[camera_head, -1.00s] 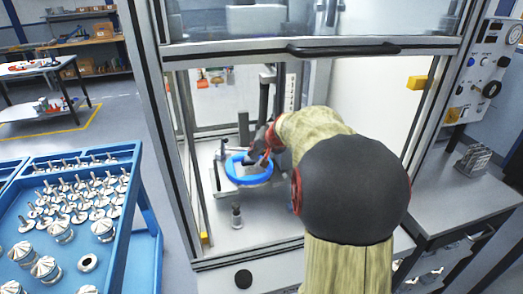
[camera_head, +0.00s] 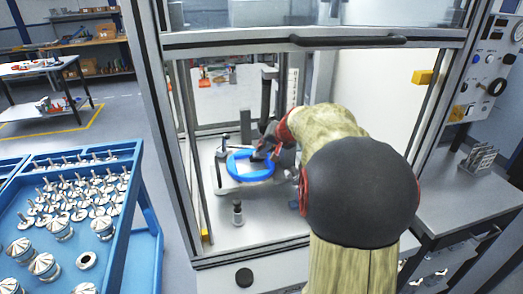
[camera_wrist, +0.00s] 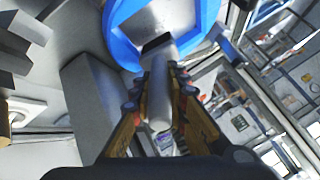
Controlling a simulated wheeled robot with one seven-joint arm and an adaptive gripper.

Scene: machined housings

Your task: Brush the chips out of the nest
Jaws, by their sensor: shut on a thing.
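The nest is a blue ring (camera_head: 233,169) with a pale inside, on a fixture within the machine enclosure. It also shows at the top of the wrist view (camera_wrist: 118,38). My gripper (camera_head: 267,150) is over the right rear part of the ring. In the wrist view my gripper (camera_wrist: 160,95) is shut on the grey cylindrical handle of a brush (camera_wrist: 159,108). A dark, blocky part of the brush is at the ring's inner edge; I cannot tell whether it touches the nest. Chips are too small to make out.
The enclosure's raised door has a black handle (camera_head: 350,41); metal posts frame the opening. A small upright metal fitting (camera_head: 237,213) stands in front of the nest. A blue cart (camera_head: 140,205) with metal parts is at left. A grey bench (camera_head: 455,190) is at right.

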